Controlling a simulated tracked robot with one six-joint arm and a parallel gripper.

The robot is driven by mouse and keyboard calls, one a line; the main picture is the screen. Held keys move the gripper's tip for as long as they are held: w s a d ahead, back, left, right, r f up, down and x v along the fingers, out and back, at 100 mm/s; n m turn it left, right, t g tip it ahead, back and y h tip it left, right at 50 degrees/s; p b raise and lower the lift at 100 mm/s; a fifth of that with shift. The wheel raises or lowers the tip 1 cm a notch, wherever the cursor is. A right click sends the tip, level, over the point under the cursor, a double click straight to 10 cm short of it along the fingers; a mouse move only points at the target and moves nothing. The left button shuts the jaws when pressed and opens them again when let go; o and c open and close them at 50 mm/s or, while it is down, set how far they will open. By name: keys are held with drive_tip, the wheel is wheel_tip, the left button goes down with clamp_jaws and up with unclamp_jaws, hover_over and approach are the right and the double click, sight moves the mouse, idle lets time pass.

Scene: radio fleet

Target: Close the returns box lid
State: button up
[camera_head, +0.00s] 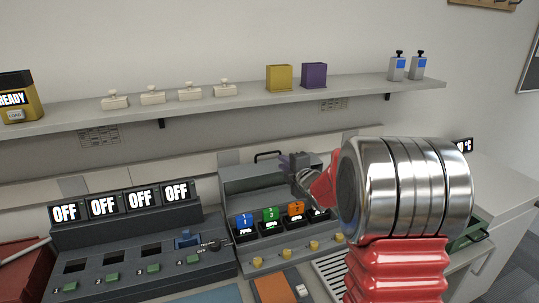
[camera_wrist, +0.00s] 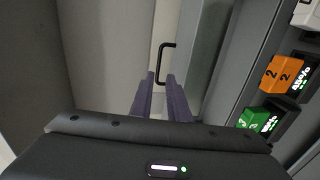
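No box in view is clearly marked as the returns box. A grey case (camera_head: 232,190) in the middle of the bench has an upright back panel with a black handle (camera_head: 268,155) at its top edge. The handle also shows in the wrist view (camera_wrist: 164,62), just beyond my fingertips. My gripper (camera_head: 287,161) is at the upper right of this case, close to the handle. In the wrist view, its two dark purple fingers (camera_wrist: 160,78) stand apart with nothing between them. Whether they touch the handle cannot be told.
Numbered blue, green and orange blocks (camera_head: 296,208) sit in the case below my gripper. A charger with OFF displays (camera_head: 104,206) stands left. A dark red box (camera_head: 25,275) is at far left, a green tray (camera_head: 468,232) at right. A shelf (camera_head: 240,104) runs above.

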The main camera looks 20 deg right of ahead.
sight(270, 153)
drive_tip(key=shift+w, duration=0.1)
drive_tip(key=shift+x, duration=6.8)
drive_tip(key=shift+c, duration=0.2)
drive_tip(key=c, duration=0.3)
clamp_jaws()
drive_tip(key=shift+f, duration=0.25)
drive_tip(key=shift+a, duration=0.2)
drive_tip(key=shift+d, duration=0.1)
